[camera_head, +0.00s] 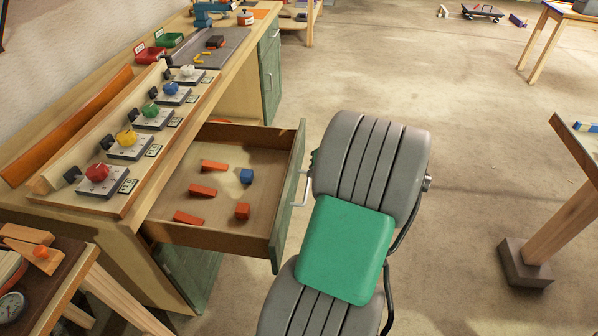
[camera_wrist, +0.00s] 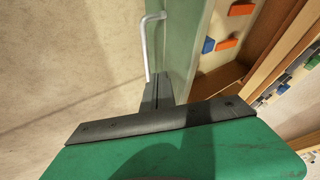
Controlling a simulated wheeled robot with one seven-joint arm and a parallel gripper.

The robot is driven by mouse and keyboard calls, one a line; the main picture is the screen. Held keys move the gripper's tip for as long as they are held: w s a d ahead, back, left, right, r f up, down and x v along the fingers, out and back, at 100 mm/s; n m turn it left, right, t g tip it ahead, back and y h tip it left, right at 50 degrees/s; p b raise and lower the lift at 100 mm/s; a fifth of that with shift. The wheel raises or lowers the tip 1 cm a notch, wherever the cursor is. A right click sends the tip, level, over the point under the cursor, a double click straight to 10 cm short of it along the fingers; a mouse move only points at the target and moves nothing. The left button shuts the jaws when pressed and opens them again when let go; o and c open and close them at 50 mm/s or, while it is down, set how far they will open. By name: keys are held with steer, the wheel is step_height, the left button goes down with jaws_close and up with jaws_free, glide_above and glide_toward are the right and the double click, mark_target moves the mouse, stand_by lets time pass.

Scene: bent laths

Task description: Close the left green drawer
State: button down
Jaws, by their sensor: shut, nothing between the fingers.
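The green drawer (camera_head: 288,197) stands pulled far out of the workbench, its wooden inside open to view. Its green front also shows in the wrist view (camera_wrist: 178,38), with a metal bar handle (camera_wrist: 148,45) on its outer face; the handle shows in the head view (camera_head: 301,189) too. My gripper (camera_wrist: 158,92) is shut and empty, its dark fingers at the outer side of the drawer front, close to the handle. I cannot tell whether they touch the front. In the head view my grey arm hides most of the gripper.
Several orange blocks (camera_head: 202,190) and a blue block (camera_head: 246,176) lie in the drawer. The workbench (camera_head: 165,205) carries colored knobs on metal plates (camera_head: 130,147). A green cabinet door (camera_head: 270,72) is farther back. A side table (camera_head: 60,285) stands front left.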

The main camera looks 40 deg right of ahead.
steer(key=x, duration=0.9)
steer(key=shift+s+d+f, duration=0.1)
